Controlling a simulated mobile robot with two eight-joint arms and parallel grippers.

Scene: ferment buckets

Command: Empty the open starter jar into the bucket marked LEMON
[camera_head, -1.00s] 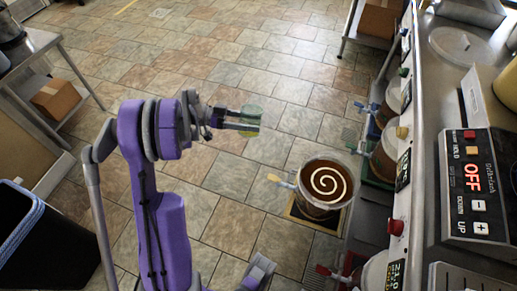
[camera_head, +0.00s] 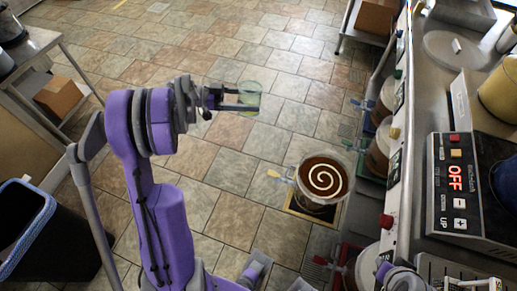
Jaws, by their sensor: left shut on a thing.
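My left gripper (camera_head: 238,99) is shut on a small clear greenish jar (camera_head: 250,88) and holds it in the air, up and left of the nearest bucket in the picture. The jar's mouth and contents are too small to make out. An open bucket (camera_head: 322,181) with brown liquid and a pale spiral on its surface stands below and right of the jar. A yellowish tap sticks out on its left side. I cannot read a LEMON mark on any bucket. Purple and grey parts of my right arm show at the bottom right; its fingers are not clear.
More buckets with coloured taps (camera_head: 378,155) line the counter's left side. The counter holds a control box reading OFF (camera_head: 455,178) and a round lid (camera_head: 452,48). A dark bin (camera_head: 40,235) stands at the lower left. Tiled floor is clear between.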

